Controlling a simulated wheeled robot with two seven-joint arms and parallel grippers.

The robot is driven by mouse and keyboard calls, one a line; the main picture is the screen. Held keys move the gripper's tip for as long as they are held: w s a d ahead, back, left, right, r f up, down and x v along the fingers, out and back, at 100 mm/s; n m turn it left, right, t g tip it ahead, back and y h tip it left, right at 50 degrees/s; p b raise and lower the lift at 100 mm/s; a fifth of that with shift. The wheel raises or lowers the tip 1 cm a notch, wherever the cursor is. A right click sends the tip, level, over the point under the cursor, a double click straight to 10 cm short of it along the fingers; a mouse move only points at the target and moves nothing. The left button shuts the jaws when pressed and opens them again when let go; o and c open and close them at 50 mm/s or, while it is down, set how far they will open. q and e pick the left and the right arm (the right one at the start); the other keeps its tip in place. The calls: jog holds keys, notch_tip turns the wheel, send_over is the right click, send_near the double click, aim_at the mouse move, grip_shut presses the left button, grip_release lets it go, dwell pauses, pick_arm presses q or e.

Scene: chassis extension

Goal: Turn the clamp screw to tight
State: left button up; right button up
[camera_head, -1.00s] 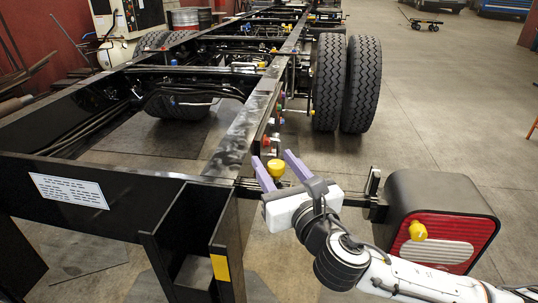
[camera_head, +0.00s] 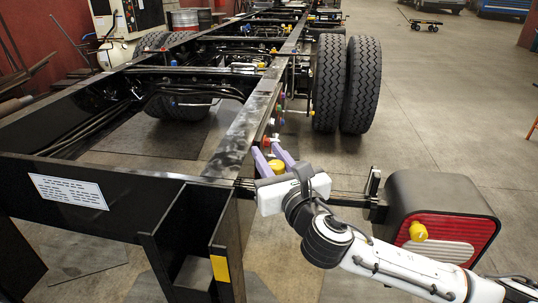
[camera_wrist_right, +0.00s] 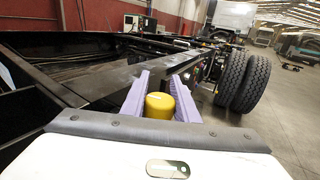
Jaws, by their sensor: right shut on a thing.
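The clamp screw shows as a yellow knob (camera_head: 277,167) beside the right-hand chassis rail near its rear end. It also shows in the right wrist view as a yellow cylinder (camera_wrist_right: 160,105) between two purple fingers. My right gripper (camera_head: 269,153) is shut on the knob, one finger at each side, and the white gripper body hides part of the knob's lower side. The knob's turning angle cannot be read. My left gripper is in neither view.
The black chassis rail (camera_head: 239,132) runs close along the left. Twin tyres (camera_head: 346,83) stand farther ahead.

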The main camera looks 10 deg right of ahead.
jog(key=shift+m+h+p, duration=0.3)
jog(key=shift+p, duration=0.1)
jog(key=h+p, duration=0.1)
jog(key=m+h+p, duration=0.1)
jog(key=shift+d+r+m+h, duration=0.1)
jog(key=shift+d+m+h, duration=0.2)
jog(key=shift+h, duration=0.1)
jog(key=shift+s+d+m+h+p, duration=0.1)
jog(key=shift+d+m+h+p, duration=0.1)
jog(key=shift+m+h+p, duration=0.75)
jog(key=shift+d+m+g+h+p, duration=0.25)
jog(key=shift+m+g+h+p, duration=0.1)
jog(key=shift+h, duration=0.7)
jog(key=shift+d+m+h+p, duration=0.15)
jog(key=shift+m+h+p, duration=0.2)
jog(key=shift+h, duration=0.25)
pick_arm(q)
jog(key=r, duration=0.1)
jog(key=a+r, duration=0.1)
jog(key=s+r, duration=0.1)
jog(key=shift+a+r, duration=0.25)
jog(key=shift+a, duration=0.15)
pick_arm(e)
jog(key=shift+s+d+f+m+g+h, duration=0.1)
jog(key=shift+f+m+g+h, duration=0.1)
jog(key=shift+m+g+h, duration=0.1)
